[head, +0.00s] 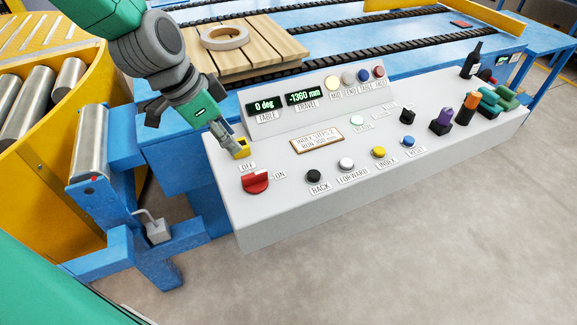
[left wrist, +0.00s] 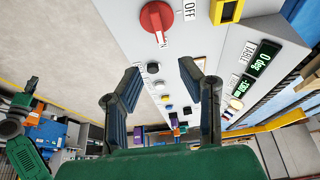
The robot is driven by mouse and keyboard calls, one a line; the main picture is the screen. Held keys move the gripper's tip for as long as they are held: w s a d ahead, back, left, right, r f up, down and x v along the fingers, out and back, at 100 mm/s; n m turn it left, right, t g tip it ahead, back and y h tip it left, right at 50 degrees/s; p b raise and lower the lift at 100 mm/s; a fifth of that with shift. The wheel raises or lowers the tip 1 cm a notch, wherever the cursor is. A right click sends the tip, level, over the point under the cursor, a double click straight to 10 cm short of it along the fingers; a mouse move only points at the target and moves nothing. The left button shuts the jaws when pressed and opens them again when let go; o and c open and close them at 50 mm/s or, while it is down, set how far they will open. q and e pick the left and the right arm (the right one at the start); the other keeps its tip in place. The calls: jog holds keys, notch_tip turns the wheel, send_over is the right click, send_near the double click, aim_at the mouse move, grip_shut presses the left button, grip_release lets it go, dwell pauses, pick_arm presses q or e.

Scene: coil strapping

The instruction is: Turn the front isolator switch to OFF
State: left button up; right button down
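The red isolator switch (head: 255,183) is a rotary knob at the front left of the grey console, and it also shows at the top of the left wrist view (left wrist: 156,16). An OFF label (head: 247,165) sits behind it and an ON label (head: 280,175) to its right. Its handle seems to lie toward ON. My left gripper (head: 229,142) is above the console's left end, behind the switch, close to a yellow block (head: 243,152). In the left wrist view its fingers (left wrist: 161,68) are spread with nothing between them.
Right of the switch are a black button (head: 314,177), a white button (head: 346,164), a yellow button (head: 378,152) and a blue button (head: 408,141). A raised display panel (head: 286,102) stands behind.

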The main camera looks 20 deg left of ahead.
aim_at(259, 172)
pick_arm(q)
jog(key=b+x, duration=0.2)
jog(key=x, duration=1.1)
jog(key=shift+f, duration=0.35)
grip_shut()
